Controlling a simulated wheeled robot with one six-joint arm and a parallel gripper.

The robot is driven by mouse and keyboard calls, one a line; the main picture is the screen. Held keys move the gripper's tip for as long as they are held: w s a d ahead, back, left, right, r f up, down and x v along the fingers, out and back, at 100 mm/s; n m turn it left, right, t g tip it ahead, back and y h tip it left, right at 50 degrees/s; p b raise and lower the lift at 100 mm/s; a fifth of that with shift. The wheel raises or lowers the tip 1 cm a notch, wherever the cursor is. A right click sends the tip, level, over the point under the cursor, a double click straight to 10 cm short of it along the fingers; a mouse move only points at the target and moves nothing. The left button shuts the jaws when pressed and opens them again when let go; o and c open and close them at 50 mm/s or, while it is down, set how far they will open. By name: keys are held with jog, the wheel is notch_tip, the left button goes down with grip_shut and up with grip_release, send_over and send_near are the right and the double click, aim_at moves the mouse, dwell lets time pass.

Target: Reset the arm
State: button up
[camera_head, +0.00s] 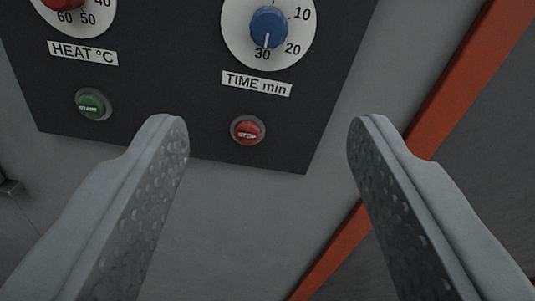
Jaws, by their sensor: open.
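My gripper (265,135) is open, with its two grey textured fingers wide apart and nothing between them. The fingertips appear in front of the lower part of a dark control panel (165,105). A red STOP button (248,131) shows between the fingertips. A green START button (92,104) is to the left of the left finger. I cannot tell exactly how far the fingertips are from the panel.
Above the buttons are a blue TIME knob (268,28), its pointer near 30, and a red HEAT knob (62,3) cut off by the top edge. An orange-red strip (470,80) runs diagonally at right. Grey wall (240,220) lies below the panel.

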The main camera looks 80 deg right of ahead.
jog(key=s+a+f+n+t+y, duration=0.4)
jog(key=s+a+f+n+y, duration=0.3)
jog(key=s+a+f+y, duration=0.3)
jog(key=s+a+n+t+y, duration=0.4)
jog(key=s+a+t+y, duration=0.2)
jog(key=s+a, duration=0.4)
jog(key=a, duration=0.2)
jog(key=shift+a+r+y, duration=0.3)
jog(key=shift+a+r, duration=0.05)
jog(key=shift+r, duration=0.05)
dwell(0.5)
